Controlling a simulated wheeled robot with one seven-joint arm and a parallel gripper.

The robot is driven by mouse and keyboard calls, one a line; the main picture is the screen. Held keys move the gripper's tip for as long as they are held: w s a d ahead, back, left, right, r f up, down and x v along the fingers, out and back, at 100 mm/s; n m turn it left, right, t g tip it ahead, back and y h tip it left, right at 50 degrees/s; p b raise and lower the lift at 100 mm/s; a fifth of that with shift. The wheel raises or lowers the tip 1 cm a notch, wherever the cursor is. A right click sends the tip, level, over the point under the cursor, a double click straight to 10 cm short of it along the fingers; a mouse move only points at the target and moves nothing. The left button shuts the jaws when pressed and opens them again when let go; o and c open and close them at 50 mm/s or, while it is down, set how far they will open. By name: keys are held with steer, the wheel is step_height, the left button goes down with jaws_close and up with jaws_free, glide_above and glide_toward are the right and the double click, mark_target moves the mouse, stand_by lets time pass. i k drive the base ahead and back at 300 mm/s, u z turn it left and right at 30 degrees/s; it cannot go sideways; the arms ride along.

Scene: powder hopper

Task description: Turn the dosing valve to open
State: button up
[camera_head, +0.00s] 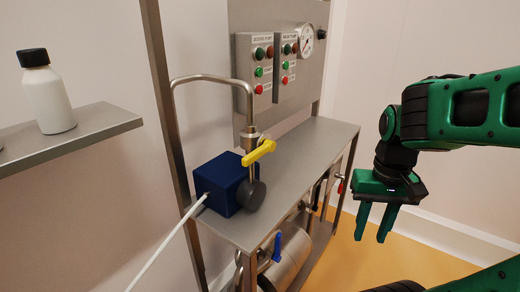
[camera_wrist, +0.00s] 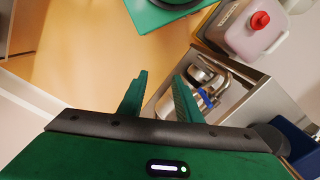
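A valve with a yellow lever (camera_head: 259,153) sits on the steel pipe above a dark blue box-shaped unit (camera_head: 222,184) on the steel bench. The lever slants up to the right, across the pipe. No label shows which valve is the dosing valve. A second valve with a blue handle (camera_head: 277,246) is at the steel vessel under the bench. A small red handle (camera_head: 340,186) shows at the bench's right side. My gripper (camera_head: 371,238) points down, open and empty, to the right of the bench and apart from every valve. Its two spread fingers also show in the wrist view (camera_wrist: 158,95).
A control panel (camera_head: 273,68) with buttons and a gauge (camera_head: 306,39) stands behind the bench (camera_head: 300,160). A white bottle (camera_head: 47,98) stands on the left shelf (camera_head: 105,121). A red-capped container (camera_wrist: 257,35) shows in the wrist view. The orange floor (camera_head: 350,257) around my gripper looks clear.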

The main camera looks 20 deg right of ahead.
mark_target(269, 145)
steer(key=u, duration=1.4)
steer(key=k, duration=0.7)
steer(key=z, duration=2)
